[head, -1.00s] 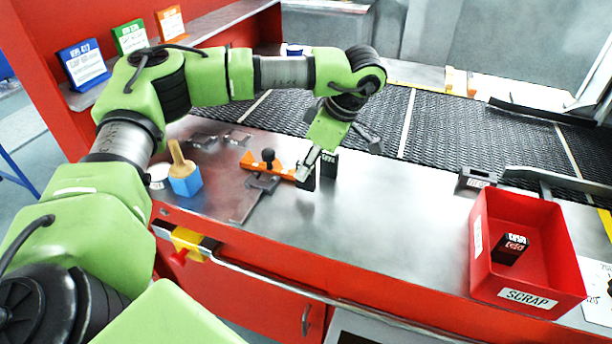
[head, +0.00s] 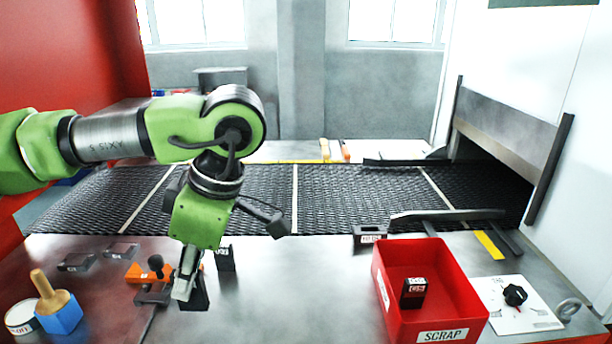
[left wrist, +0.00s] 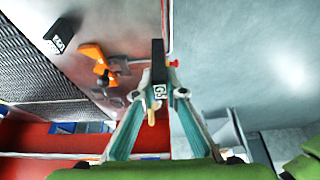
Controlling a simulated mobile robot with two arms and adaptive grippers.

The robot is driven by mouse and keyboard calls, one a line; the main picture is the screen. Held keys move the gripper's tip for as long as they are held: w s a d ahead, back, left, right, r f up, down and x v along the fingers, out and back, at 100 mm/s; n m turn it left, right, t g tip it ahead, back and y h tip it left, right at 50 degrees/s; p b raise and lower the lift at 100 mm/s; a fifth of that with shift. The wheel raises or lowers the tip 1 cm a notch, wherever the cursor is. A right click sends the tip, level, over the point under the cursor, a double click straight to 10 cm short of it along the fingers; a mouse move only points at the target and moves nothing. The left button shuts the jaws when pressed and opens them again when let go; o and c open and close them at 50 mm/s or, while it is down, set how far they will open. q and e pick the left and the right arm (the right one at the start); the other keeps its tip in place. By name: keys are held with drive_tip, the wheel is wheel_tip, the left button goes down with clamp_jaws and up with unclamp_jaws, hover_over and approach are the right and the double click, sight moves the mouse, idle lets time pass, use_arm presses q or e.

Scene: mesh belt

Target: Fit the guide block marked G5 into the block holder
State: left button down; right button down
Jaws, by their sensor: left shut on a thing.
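My left gripper (head: 188,283) is shut on a black block (head: 199,298), upright between its fingers. In the left wrist view the fingers (left wrist: 158,100) close on this block (left wrist: 158,60), whose white label reads G5. I cannot tell whether its lower end touches the worktop. A small grey piece with an opening (head: 369,233) and a white label sits at the belt's edge, right of centre. It may be the block holder; its label is too small to read. My right gripper is not in view.
A second black block (head: 225,260) stands just behind the held one. An orange clamp with a black knob (head: 140,272) lies to its left. The red SCRAP bin (head: 452,290) holds a black block with a red mark (head: 413,293). The worktop between is clear.

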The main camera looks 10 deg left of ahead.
use_arm(q)
drive_tip(key=shift+w+d+f+m+t, duration=0.25)
drive_tip(key=shift+f+m+t, duration=0.1)
drive_tip(key=shift+m, duration=0.45)
drive_tip(key=w+d+f+m+t+h, duration=0.2)
drive_tip(key=d+m, duration=0.4)
drive_tip(key=m, duration=0.9)
drive_tip(key=shift+w+f+m+t+h, duration=0.3)
drive_tip(key=shift+w+f+t+h, duration=0.25)
drive_tip(key=shift+t, duration=0.7)
drive_tip(key=shift+s+a+r, duration=0.1)
drive_tip(key=shift+r, duration=0.1)
